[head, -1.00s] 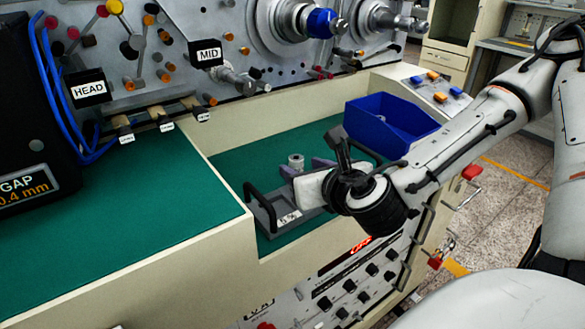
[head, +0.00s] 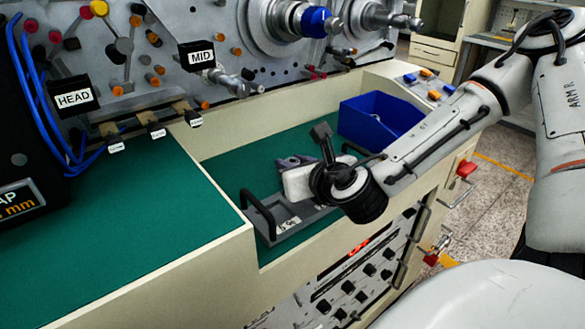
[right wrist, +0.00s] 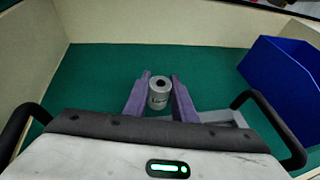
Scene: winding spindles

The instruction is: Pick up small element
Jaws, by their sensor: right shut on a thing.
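The small element is a short grey cylinder with a dark hole in its top. It shows in the right wrist view (right wrist: 159,93), upright between the two purple fingers of my right gripper (right wrist: 158,90). The right gripper is shut on it. In the head view the right gripper (head: 291,162) is over the grey tray (head: 312,217), and I cannot make out the cylinder there. Whether the cylinder still touches a surface below is hidden. My left gripper is not in view.
The tray has black handles (head: 258,212) and lies in the green-floored recess (head: 235,162) with cream walls. A blue bin (head: 385,122) stands at the right of the recess. The machine panel with spindles (head: 235,85) rises behind.

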